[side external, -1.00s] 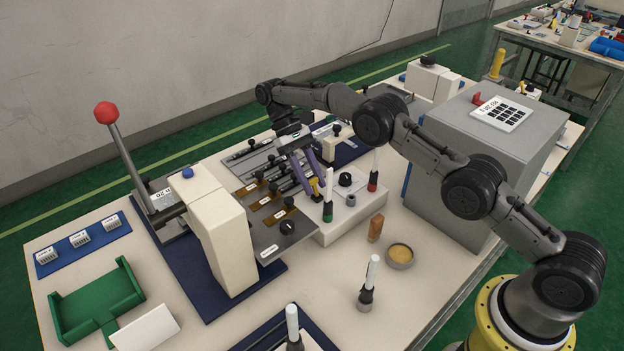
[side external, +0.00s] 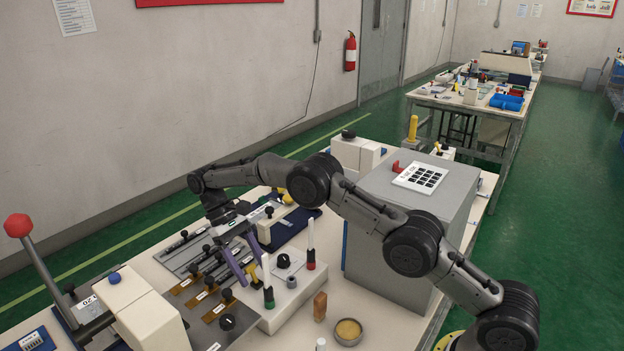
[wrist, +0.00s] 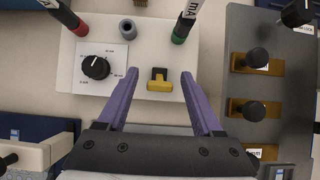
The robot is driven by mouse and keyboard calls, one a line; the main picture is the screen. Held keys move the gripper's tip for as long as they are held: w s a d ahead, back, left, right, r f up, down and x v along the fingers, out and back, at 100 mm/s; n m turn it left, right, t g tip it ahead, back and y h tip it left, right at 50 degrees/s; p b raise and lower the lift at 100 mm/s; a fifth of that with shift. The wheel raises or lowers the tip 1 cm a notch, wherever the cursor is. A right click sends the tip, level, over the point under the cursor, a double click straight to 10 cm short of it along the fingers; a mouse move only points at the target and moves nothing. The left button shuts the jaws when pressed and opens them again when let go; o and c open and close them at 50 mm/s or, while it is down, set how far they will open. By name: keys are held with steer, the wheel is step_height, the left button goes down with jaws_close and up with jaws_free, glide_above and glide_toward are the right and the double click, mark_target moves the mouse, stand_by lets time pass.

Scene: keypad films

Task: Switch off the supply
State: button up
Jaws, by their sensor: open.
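The supply looks to be the white box (side external: 275,314) on the bench, with a black dial (side external: 284,261) on top; it also shows in the wrist view (wrist: 143,97). A small yellow and black switch-like part (wrist: 160,84) sits on its top near the edge. My gripper (wrist: 159,74) is open, its two purple fingers apart with the yellow part between them in the picture. I see no contact, and the height gap is unclear. In the side view my gripper hangs over the box's left edge.
A red-banded probe (side external: 311,262) and a green-banded probe (side external: 268,296) stand upright on the box. Sliders with black knobs (wrist: 257,58) lie beside it. A large grey cabinet (side external: 400,225) with a keypad (side external: 420,178), a wooden block (side external: 320,306) and a round tin (side external: 348,331) are nearby.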

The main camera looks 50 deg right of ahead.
steer(key=shift+s+r+t, duration=0.1)
steer(key=shift+s+t, duration=0.3)
steer(key=shift+t, duration=0.45)
steer(key=shift+s+r+t, duration=0.1)
steer(key=shift+s+t, duration=0.25)
steer(key=shift+t, duration=0.5)
steer(key=shift+s+f+t, duration=0.1)
steer(key=shift+s+t, duration=0.2)
steer(key=shift+t, duration=0.45)
steer(key=shift+s+t, duration=0.3)
steer(key=shift+t, duration=0.45)
steer(key=shift+r, duration=0.4)
step_height(320, 180, up, 14)
steer(key=s+d+r+t, duration=0.1)
steer(key=s+d+r, duration=0.1)
steer(key=s+r, duration=0.4)
steer(key=s+d+r+t, duration=0.2)
steer(key=s+r, duration=0.4)
steer(key=s, duration=0.1)
steer(key=shift+d+r+m+t, duration=0.15)
steer(key=shift+d+m+t, duration=0.1)
steer(key=shift+m+t, duration=0.05)
